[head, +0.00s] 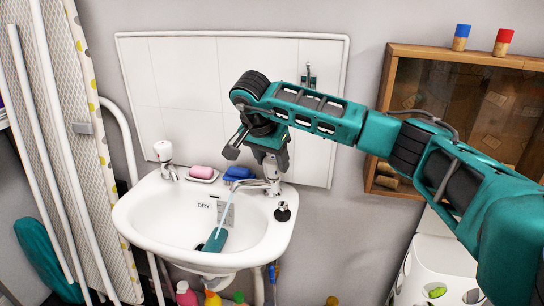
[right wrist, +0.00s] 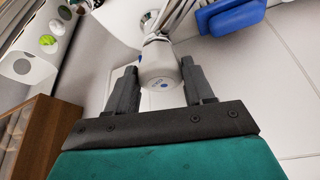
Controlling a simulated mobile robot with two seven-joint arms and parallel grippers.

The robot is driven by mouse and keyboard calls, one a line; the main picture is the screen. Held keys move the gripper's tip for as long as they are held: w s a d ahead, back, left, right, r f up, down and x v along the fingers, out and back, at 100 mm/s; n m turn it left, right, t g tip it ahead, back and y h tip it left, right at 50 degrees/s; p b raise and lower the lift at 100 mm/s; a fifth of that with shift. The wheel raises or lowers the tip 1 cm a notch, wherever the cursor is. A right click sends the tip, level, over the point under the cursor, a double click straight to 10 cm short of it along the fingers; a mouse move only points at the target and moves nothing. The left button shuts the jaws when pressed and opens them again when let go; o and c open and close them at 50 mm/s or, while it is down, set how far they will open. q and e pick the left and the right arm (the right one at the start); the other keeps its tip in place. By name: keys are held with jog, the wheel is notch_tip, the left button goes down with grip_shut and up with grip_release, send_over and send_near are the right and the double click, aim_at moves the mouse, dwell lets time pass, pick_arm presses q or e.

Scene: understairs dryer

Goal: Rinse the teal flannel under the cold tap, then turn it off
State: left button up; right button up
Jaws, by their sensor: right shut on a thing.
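The white basin (head: 140,215) has a red-marked tap (head: 163,152) at its left and the cold tap (head: 272,178) at its right. My right gripper (head: 258,150) is over the cold tap. In the right wrist view its two fingers (right wrist: 158,88) are shut on either side of the cold tap's white head (right wrist: 160,72), which has a blue mark. A pale stream of water (head: 226,205) runs from the spout into the basin. The teal flannel (head: 215,240) lies in the basin at the stream's lower end. My left gripper is not in view.
A pink soap (head: 202,171) and a blue block (head: 238,173) sit on the basin's back ledge, the block close to the cold tap. A black plug (head: 282,212) is on the right rim. A wooden cabinet (head: 388,80) hangs at the right.

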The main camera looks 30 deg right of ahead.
jog(key=shift+r+m+g+p, duration=0.25)
jog(key=shift+m+g+p, duration=0.15)
jog(key=shift+m+p, duration=0.7)
jog(key=shift+w+p, duration=0.1)
jog(key=shift+p, duration=0.25)
jog(key=shift+f+m+g+p, duration=0.1)
jog(key=shift+m+g+p, duration=0.5)
jog(key=shift+m, duration=0.6)
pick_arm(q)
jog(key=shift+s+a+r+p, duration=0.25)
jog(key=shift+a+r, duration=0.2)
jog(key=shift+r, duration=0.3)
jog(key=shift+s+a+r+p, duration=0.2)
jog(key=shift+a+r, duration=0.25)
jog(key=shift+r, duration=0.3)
pick_arm(e)
jog(key=shift+f+m, duration=0.1)
jog(key=shift+m, duration=0.5)
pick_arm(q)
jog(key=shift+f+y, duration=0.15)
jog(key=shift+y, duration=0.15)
pick_arm(e)
jog(key=o, duration=0.6)
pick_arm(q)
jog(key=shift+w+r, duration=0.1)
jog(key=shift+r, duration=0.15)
pick_arm(e)
jog(key=o, duration=0.4)
